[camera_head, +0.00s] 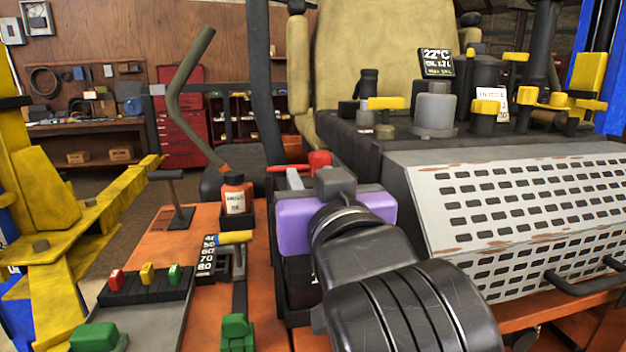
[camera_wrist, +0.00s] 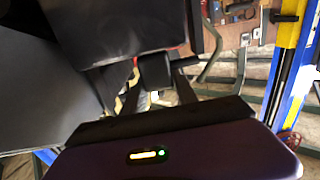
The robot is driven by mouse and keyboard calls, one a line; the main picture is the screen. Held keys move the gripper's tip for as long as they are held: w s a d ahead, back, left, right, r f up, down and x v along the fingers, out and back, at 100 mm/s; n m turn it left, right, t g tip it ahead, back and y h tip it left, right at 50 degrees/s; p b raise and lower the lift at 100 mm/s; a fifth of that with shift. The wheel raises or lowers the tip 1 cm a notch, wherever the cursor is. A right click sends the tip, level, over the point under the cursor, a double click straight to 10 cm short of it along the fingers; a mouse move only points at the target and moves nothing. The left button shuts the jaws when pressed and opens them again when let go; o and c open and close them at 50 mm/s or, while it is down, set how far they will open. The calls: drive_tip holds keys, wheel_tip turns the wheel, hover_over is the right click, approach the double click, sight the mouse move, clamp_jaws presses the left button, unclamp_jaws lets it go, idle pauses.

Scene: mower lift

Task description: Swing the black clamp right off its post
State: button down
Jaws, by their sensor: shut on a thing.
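The black clamp (camera_wrist: 154,68) shows in the wrist view as a dark block at the fingertips, with a short dark bar reaching right from it. My gripper (camera_wrist: 157,82) is shut on it, one finger on each side. The post under the clamp is hidden, so I cannot tell whether the clamp is still seated on it. In the head view my purple gripper housing and black wrist cover the fingers and the black clamp. A red clamp (camera_head: 319,161) shows just behind the housing.
A perforated grey guard (camera_head: 530,205) stands close on the right. Several coloured switches (camera_head: 147,275) and a T-handle (camera_head: 175,200) lie farther left. A bent grey lever (camera_head: 180,95) rises behind.

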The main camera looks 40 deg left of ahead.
drive_tip(key=shift+r, duration=0.1)
idle(0.5)
drive_tip(key=n+p, duration=0.1)
drive_tip(key=r+n, duration=0.1)
drive_tip(key=n+p, duration=0.1)
drive_tip(key=shift+s+a+r+n+p, duration=0.3)
drive_tip(key=shift+s+a+p, duration=0.05)
drive_tip(key=shift+s, duration=0.05)
drive_tip(key=n, duration=0.1)
drive_tip(key=s+r+n+p, duration=0.1)
drive_tip(key=n, duration=0.1)
drive_tip(key=a+n, duration=0.1)
drive_tip(key=shift+s+a+r+p, duration=0.15)
drive_tip(key=shift+s+p, duration=0.1)
drive_tip(key=shift+p, duration=0.15)
drive_tip(key=n, duration=0.1)
drive_tip(key=s+a+n, duration=0.1)
drive_tip(key=n, duration=0.1)
drive_tip(key=n+p, duration=0.1)
drive_tip(key=shift+s+a+r+n, duration=0.2)
drive_tip(key=shift+s+n, duration=0.1)
drive_tip(key=shift+n, duration=0.1)
drive_tip(key=shift+s+a+f+n, duration=0.1)
drive_tip(key=shift+s+a+n, duration=0.25)
drive_tip(key=shift+n, duration=0.5)
drive_tip(key=shift+s+a+f+n, duration=0.1)
drive_tip(key=shift+s+a+n, duration=0.2)
drive_tip(key=shift+n, duration=0.55)
drive_tip(key=shift+s, duration=0.1)
